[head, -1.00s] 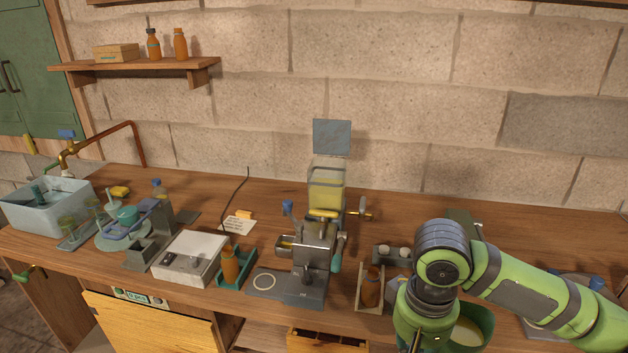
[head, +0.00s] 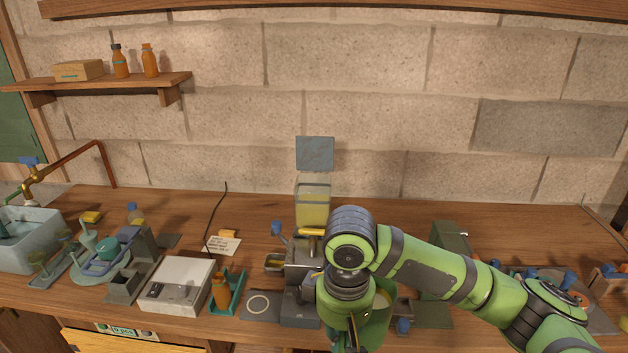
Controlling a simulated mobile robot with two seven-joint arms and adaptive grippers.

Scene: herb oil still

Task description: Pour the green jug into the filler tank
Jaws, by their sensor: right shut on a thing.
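The filler tank (head: 313,207) is a clear box of yellow liquid on top of the metal filling machine (head: 300,262). Its grey lid (head: 315,153) stands raised above it. My right arm comes in from the right, in front of the machine. My right gripper (head: 354,334) is low at the bottom edge, shut on the green jug (head: 378,326). The jug is mostly hidden behind my wrist, with pale liquid showing inside its rim. It is in front of the tank and a little to its right, apart from it. My left gripper is not in view.
A white scale (head: 176,284) and a green tray (head: 238,292) with an amber bottle (head: 220,291) stand left of the machine. A blue-grey basin (head: 28,250) is at far left. A green box (head: 452,243) stands behind my arm. The wood behind the tank is bare.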

